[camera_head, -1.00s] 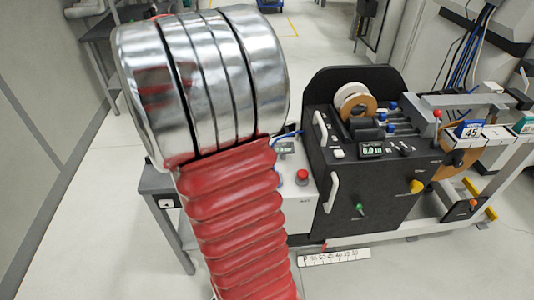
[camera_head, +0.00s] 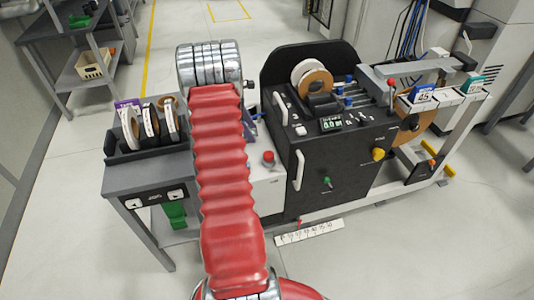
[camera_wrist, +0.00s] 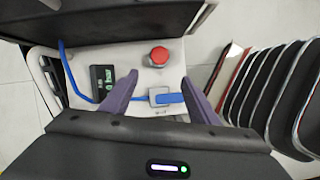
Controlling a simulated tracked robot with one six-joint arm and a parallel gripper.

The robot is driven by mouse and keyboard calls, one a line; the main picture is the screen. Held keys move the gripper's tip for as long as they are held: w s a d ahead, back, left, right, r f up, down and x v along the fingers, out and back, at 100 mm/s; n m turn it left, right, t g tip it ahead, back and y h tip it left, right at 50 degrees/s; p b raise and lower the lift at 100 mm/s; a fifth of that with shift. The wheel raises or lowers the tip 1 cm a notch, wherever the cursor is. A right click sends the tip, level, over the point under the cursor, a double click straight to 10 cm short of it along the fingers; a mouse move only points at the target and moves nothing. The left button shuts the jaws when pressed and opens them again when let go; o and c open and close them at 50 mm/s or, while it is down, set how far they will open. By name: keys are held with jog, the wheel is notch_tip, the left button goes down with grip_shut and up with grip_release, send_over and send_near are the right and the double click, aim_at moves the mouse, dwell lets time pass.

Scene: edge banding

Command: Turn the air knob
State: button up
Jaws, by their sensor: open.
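The air knob (camera_wrist: 170,98) is a blue lever on a small grey square block in the wrist view. It lies sideways across the white panel (camera_wrist: 190,60), beside a small dark display (camera_wrist: 104,82) reading in bar. My gripper (camera_wrist: 160,77) is open, with one dark purple finger on each side of the knob. The knob appears between the fingers, its right end close to the right finger. I cannot tell whether they touch or how high the fingers are above it. In the head view my red-sleeved arm hides the knob and most of the gripper.
A red button (camera_wrist: 158,56) stands up from the panel above the knob; it also shows in the head view (camera_head: 268,157). A blue hose (camera_wrist: 68,72) runs along the panel's left. The black machine (camera_head: 340,165) stands right, a table with tape rolls (camera_head: 150,122) left.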

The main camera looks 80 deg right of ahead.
aim_at(269, 154)
jog(key=shift+s+d+f, duration=0.4)
jog(key=shift+s+f, duration=0.1)
jog(key=shift+s, duration=0.15)
jog(key=x, duration=1.3)
jog(key=shift+s+a+f, duration=0.1)
jog(key=shift+s+f, duration=0.1)
jog(key=shift+f, duration=0.2)
jog(key=shift+c, duration=0.5)
jog(key=c, duration=0.9)
